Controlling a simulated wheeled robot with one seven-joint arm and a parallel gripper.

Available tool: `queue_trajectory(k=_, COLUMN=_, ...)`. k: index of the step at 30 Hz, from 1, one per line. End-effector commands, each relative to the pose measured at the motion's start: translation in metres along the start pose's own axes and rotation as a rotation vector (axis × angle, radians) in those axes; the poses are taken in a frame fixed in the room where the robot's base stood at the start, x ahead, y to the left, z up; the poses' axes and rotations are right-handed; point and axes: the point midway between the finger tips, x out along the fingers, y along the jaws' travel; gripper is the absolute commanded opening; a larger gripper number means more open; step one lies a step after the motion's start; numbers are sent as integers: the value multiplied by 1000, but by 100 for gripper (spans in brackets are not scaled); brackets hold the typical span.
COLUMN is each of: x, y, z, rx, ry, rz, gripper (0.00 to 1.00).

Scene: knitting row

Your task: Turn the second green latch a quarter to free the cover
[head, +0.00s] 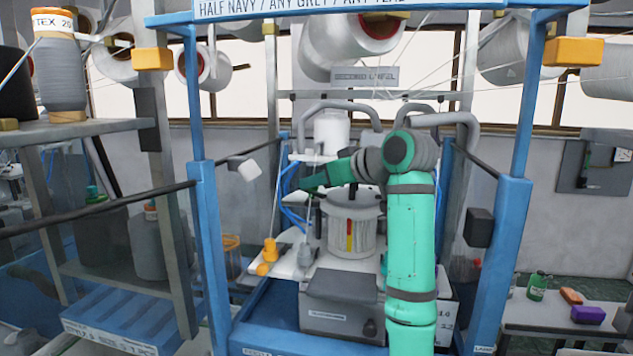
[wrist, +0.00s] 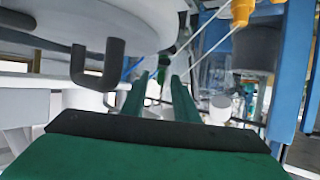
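My green arm reaches from the right over the knitting machine's white cylinder (head: 341,238). My gripper (head: 303,187) is left of the arm, above the machine's white bed, small and partly merged with its surroundings. In the wrist view my gripper (wrist: 158,86) has its two green fingers apart, with nothing seen between them. A large pale rounded housing (wrist: 75,22) with a dark hooked handle (wrist: 100,65) is at upper left there, apart from the fingers. I cannot make out either green latch or tell which part is the cover; my arm hides part of the machine.
Blue posts (head: 209,250) frame the machine on both sides, with dark rails running from them. Yellow fittings (head: 270,250) stand on the bed's left; one (wrist: 242,12) shows at the wrist view's upper right. Thin yarns cross the space. A side table (head: 545,318) holds small items.

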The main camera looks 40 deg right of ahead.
Motion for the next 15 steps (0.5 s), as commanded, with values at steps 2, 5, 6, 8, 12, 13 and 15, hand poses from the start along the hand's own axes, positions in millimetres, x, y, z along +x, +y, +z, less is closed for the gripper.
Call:
queue_trajectory(k=2, x=0, y=0, z=0, rx=0, ry=0, rz=0, gripper=27)
queue_trajectory(k=5, x=0, y=0, z=0, rx=0, ry=0, rz=0, gripper=8)
queue_trajectory(k=6, x=0, y=0, z=0, rx=0, ry=0, rz=0, gripper=0)
queue_trajectory(k=8, x=0, y=0, z=0, rx=0, ry=0, rz=0, gripper=0)
queue_trajectory(k=12, x=0, y=0, z=0, rx=0, ry=0, rz=1, gripper=0)
queue_trajectory(k=13, x=0, y=0, z=0, rx=1, ry=0, rz=3, gripper=0)
queue_trajectory(k=15, x=0, y=-1, z=0, rx=3, ry=1, rz=10, gripper=0)
